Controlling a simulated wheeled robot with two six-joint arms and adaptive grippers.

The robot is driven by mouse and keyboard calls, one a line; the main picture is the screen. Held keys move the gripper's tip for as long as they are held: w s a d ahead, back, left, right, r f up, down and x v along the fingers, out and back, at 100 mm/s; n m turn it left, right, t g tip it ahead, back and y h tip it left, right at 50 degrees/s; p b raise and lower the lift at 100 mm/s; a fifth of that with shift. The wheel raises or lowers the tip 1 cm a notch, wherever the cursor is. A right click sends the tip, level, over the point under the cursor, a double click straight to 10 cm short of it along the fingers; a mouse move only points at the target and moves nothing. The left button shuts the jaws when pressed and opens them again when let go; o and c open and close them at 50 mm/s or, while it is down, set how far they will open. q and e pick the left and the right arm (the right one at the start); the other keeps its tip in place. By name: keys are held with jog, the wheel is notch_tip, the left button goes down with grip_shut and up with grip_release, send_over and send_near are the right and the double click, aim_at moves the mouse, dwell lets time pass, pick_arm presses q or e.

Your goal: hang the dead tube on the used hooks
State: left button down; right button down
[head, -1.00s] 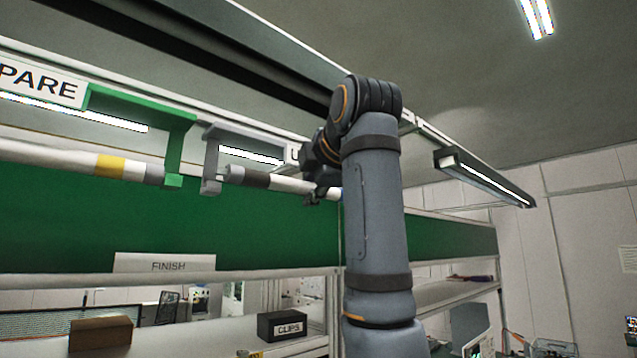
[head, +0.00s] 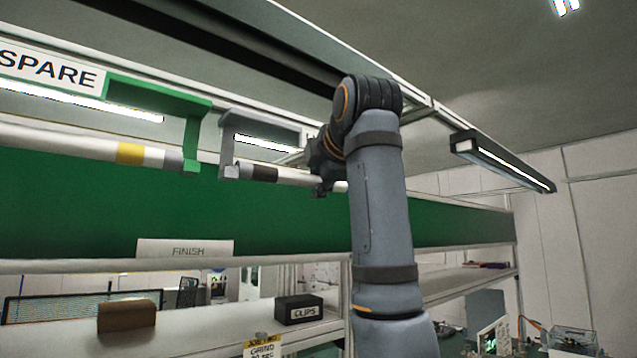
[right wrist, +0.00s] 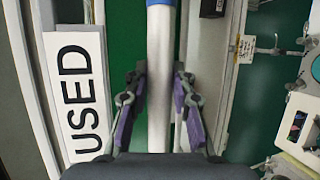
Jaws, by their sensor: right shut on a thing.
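The dead tube (head: 292,176) is white with a dark band near its left end. My right gripper (head: 321,187) is shut around it near its right part. The tube's left end meets the lip of a grey hook (head: 228,150) in the head view; whether it rests in it I cannot tell. In the right wrist view the tube (right wrist: 160,60) runs upright between the purple-padded fingers (right wrist: 160,108), with a blue part at the top. A USED sign (right wrist: 74,95) is left of it. My left gripper is not in view.
A spare tube (head: 60,141) with a yellow band lies in a green hook (head: 192,135), left of the grey hook, under a SPARE sign (head: 50,70). A green panel (head: 80,215) is behind. A shelf below holds a CLIPS box (head: 299,309) and a brown box (head: 127,316).

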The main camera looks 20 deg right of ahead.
jog(key=shift+f, duration=0.15)
dwell(0.4)
jog(key=c, duration=1)
grip_release()
jog(key=shift+c, duration=0.2)
jog(key=v, duration=0.7)
jog(key=shift+s, duration=0.3)
jog(key=shift+w, duration=0.1)
